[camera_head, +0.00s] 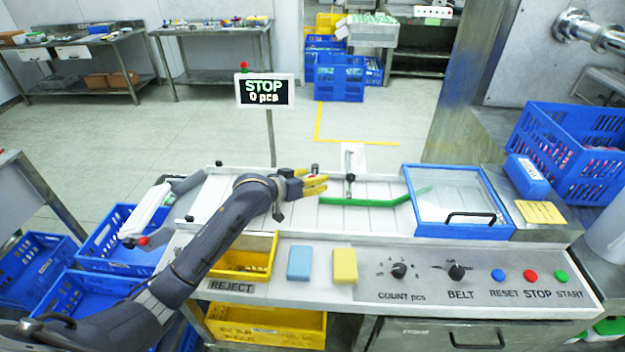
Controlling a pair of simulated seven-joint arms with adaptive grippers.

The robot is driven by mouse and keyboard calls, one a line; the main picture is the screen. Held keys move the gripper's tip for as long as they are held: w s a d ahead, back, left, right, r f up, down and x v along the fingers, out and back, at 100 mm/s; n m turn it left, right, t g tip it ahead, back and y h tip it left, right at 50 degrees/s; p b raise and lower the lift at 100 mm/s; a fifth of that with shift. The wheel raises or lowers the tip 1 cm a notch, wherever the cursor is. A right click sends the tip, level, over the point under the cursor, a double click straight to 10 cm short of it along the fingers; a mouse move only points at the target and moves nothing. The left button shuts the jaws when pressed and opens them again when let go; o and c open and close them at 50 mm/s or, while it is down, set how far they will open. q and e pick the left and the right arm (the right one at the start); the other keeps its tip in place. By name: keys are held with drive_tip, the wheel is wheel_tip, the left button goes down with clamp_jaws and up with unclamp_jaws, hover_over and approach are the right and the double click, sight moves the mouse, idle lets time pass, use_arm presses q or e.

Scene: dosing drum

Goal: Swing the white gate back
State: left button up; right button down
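No part is labelled as the gate. A long white panel (151,208) stands slanted off the left end of the white conveyor bed, with a red knob (143,241) near its lower end. A smaller white upright piece (352,157) stands at the bed's far edge, with a black knob beneath it. I cannot tell which is the gate. My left arm reaches in from the lower left, across the bed. My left gripper (319,184), with yellow fingertips, is above the bed, left of the upright piece and clear of the white panel. Its finger gap is unclear. My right gripper is out of view.
A green bar (365,202) crosses the bed towards a blue-framed clear cover (460,199). The front panel has dials and buttons, a blue block (299,263) and a yellow block (345,266). A yellow reject bin (230,275) lies below my arm. The display (264,90) reads STOP, 0 pcs.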

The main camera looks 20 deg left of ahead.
use_arm(q)
drive_tip(key=shift+c, duration=0.5)
clamp_jaws()
drive_tip(key=shift+r, duration=0.1)
